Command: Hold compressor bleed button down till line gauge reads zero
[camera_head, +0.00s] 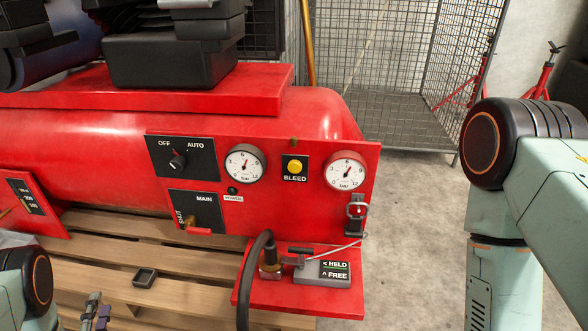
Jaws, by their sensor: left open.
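The yellow bleed button (294,167) sits on a black plate marked BLEED, on the red compressor panel. Nothing touches it. One round gauge (244,163) is left of it and a second gauge (346,171) is right of it. Both needles point up, slightly right, away from the low end of their scales. I cannot tell by label which is the line gauge. My left gripper (98,308) shows only partly at the bottom left edge, open and empty, well below and left of the button. My right arm is at the right; its gripper is out of view.
An OFF/AUTO knob (178,162) and a MAIN valve with red handle (199,230) are left of the button. A hose (246,277) rises before the panel beside a HELD/FREE block (322,272). A wooden pallet (115,262) lies below. A wire cage (395,60) stands behind.

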